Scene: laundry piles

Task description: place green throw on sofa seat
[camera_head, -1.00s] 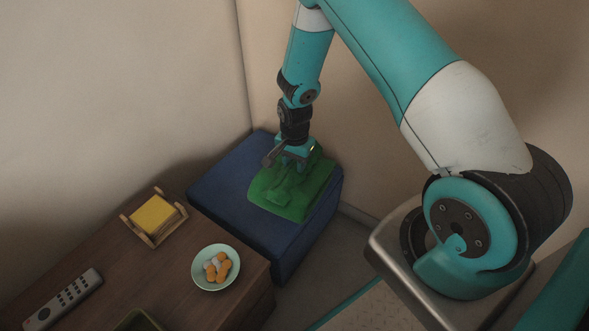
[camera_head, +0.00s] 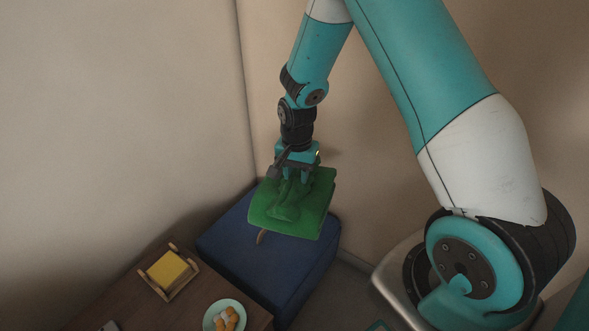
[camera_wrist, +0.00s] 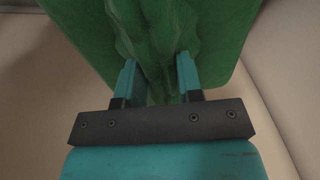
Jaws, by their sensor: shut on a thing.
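The green throw (camera_head: 292,205) is a folded cloth gripped near its middle and raised in the head view. My gripper (camera_head: 293,180) is shut on a bunched fold of it. In the wrist view the throw (camera_wrist: 215,40) fills the upper middle, and its fold lies between the two teal fingers of my gripper (camera_wrist: 160,80). A blue upholstered block (camera_head: 275,265) is below the throw, against the corner of the walls. I cannot tell whether it is the sofa seat. A small tan thing (camera_head: 261,237) shows under the throw's lower edge on the blue block.
A brown wooden table (camera_head: 190,312) stands at the lower left, close to the blue block. On it are a wooden holder with yellow napkins (camera_head: 167,271) and a pale bowl (camera_head: 224,318) with orange pieces. Walls stand close behind and left.

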